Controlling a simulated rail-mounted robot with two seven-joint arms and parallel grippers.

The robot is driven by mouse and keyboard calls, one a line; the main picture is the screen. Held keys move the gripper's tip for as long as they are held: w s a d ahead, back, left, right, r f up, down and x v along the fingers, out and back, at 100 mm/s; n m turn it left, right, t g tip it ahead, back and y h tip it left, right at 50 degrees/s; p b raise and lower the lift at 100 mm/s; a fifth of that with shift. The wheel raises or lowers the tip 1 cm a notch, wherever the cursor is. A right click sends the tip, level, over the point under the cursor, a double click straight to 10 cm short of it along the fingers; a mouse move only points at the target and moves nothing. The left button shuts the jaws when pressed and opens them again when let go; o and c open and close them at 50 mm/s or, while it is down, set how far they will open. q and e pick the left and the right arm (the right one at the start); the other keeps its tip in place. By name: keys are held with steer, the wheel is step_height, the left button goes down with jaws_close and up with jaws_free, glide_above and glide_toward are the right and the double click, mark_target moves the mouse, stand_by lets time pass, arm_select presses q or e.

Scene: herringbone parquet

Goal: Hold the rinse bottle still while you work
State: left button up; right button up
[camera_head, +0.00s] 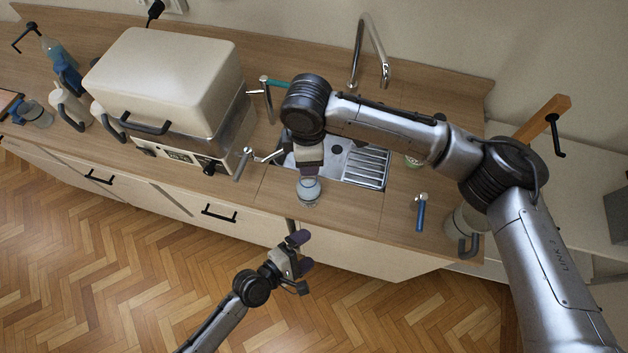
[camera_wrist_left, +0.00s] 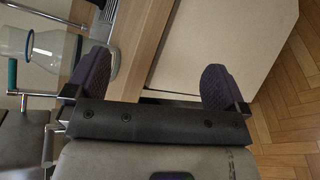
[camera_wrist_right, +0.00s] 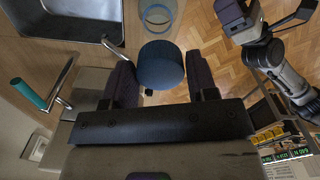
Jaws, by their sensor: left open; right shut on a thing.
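My right gripper (camera_head: 309,160) reaches down over the counter in front of the sink. It is shut on a dark blue round thing (camera_wrist_right: 160,65), seen between its fingers (camera_wrist_right: 160,88) in the right wrist view. A clear vessel (camera_head: 308,191) stands just below it near the counter's front edge; it also shows in the left wrist view (camera_wrist_left: 40,42). I cannot tell whether the dark blue thing is part of this vessel, or whether this is the rinse bottle. My left gripper (camera_head: 301,252) is open and empty in front of the counter, its fingers apart in the left wrist view (camera_wrist_left: 155,85).
A steel sink (camera_head: 365,165) with a tall tap (camera_head: 370,50) lies behind the vessel. A large lidded machine (camera_head: 165,85) fills the counter to the left. A blue-handled tool (camera_head: 421,212) lies on the right.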

mark_target(309, 191)
steer(key=n, duration=0.6)
steer(key=shift+w, duration=0.3)
steer(key=shift+n, duration=1.2)
arm_select(q)
steer(key=w+a+r+n+t+y, duration=0.2)
steer(key=w+a+r+n+t, duration=0.2)
steer(key=n, duration=1.3)
steer(key=shift+w+a+t+y, duration=0.15)
steer(key=shift+w+t+y, duration=0.25)
steer(key=shift+t, duration=1)
arm_select(e)
steer(key=shift+n, duration=0.9)
arm_select(q)
steer(key=shift+w, duration=0.15)
steer(key=x, duration=1.2)
steer(key=shift+r, duration=0.1)
steer(key=shift+c, duration=0.3)
steer(key=c, duration=1.3)
arm_select(e)
steer(key=shift+f, duration=2.5)
